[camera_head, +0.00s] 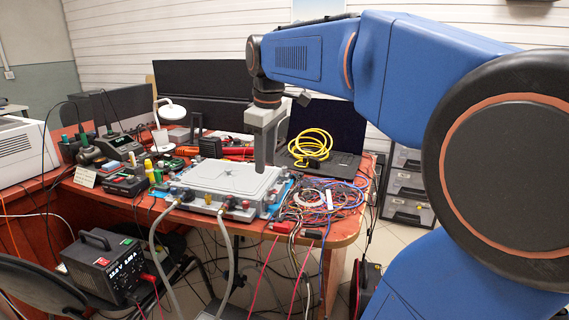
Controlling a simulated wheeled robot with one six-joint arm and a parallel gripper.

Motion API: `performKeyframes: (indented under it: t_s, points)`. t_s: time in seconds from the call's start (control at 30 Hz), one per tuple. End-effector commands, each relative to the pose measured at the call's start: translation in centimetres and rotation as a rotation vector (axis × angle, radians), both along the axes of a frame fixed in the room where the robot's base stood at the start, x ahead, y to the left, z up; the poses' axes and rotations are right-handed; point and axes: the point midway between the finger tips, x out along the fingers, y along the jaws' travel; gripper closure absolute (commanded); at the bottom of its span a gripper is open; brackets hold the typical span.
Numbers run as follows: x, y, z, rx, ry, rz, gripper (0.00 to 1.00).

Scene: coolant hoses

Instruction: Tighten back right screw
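A flat grey metal box (226,180) lies on the red-brown desk, with two hoses (222,238) hanging from fittings on its front side. My gripper (262,170) points down over the back right part of the box. Its lower end hides that corner, so the back right screw is not visible. I cannot tell whether the tip touches the box, or whether the fingers hold anything. The other screws on the lid are too small to make out clearly.
A tangle of cables (325,197) lies right of the box, with a laptop (340,130) and coiled yellow cable (311,146) behind it. Hand tools (155,172) crowd the left side. A black power supply (105,262) stands low in front. The desk has little free room.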

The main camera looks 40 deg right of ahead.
Motion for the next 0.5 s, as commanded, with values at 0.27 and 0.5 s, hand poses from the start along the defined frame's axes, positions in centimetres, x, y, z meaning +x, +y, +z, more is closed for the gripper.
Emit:
performKeyframes:
  t_s: [0.27,0.5]
  points:
    - [6.5,-6.3,4.0,-0.014,0.088,0.167,0.66]
    - [10.9,-12.2,6.0,-0.006,0.153,0.315,0.66]
